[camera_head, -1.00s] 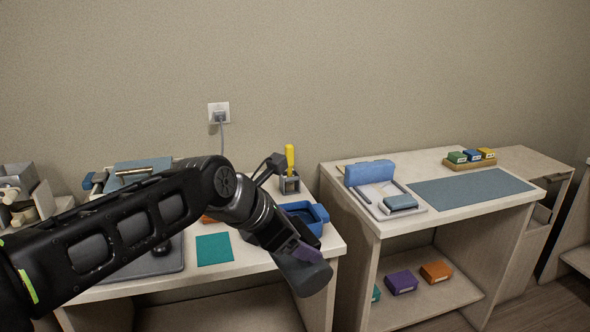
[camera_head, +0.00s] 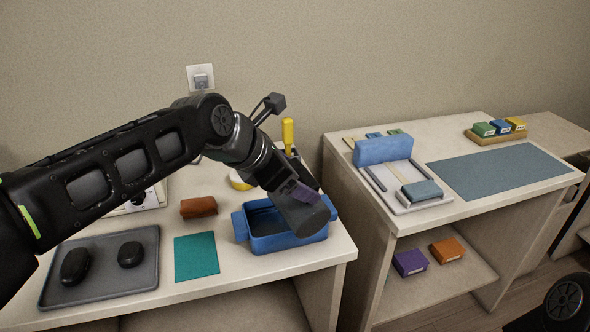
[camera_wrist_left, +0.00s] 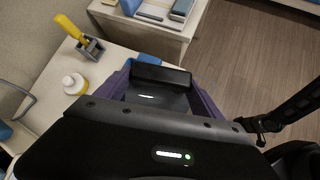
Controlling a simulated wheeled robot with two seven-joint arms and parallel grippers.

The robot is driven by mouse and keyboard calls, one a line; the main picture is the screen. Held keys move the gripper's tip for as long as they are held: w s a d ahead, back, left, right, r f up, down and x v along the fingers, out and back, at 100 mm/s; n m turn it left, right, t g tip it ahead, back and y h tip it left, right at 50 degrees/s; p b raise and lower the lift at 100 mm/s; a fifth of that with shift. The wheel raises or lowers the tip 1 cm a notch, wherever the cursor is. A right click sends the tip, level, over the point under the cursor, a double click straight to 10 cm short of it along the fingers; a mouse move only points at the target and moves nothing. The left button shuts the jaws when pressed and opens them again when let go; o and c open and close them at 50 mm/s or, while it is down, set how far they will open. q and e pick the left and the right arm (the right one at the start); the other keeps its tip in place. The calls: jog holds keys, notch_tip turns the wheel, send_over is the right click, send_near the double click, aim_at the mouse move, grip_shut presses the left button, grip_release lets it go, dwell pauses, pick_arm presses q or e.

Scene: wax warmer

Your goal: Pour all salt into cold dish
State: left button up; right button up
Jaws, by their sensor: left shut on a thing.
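My left gripper (camera_head: 300,195), with purple fingers, is shut on a dark grey cup-like vessel (camera_head: 305,216). The vessel is tilted and overlaps the right part of a blue rectangular dish (camera_head: 262,243) with side handles, near the front right of the left table. The wrist view shows the dark vessel (camera_wrist_left: 155,92) between the purple fingers. No salt can be made out, and the vessel's mouth is hidden. No label shows whether the blue dish is the cold one. A black arm of mine at the wrist view's right edge may end in my right gripper (camera_wrist_left: 258,128), but its jaws are unclear.
A teal mat (camera_head: 197,257), a brown block (camera_head: 198,207) and a grey tray (camera_head: 140,288) with two black stones lie left of the dish. A yellow-handled tool (camera_head: 288,135) and white-yellow bottle (camera_wrist_left: 74,84) stand behind. A gap separates the right table (camera_head: 455,205).

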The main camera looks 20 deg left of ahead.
pick_arm(q)
jog(key=shift+f+b, duration=1.25)
jog(key=shift+f, duration=0.05)
jog(key=shift+f+b, duration=0.85)
jog(key=w+a+r+n+g+h+p, duration=0.1)
jog(key=w+a+r+p, duration=0.1)
jog(key=p, duration=0.1)
jog(key=shift+a+p, duration=0.1)
jog(key=shift+p, duration=0.3)
jog(key=shift+w+a+g+h, duration=0.1)
jog(key=shift+w+g+h, duration=0.05)
jog(key=shift+g+h, duration=0.25)
jog(key=shift+f, duration=0.15)
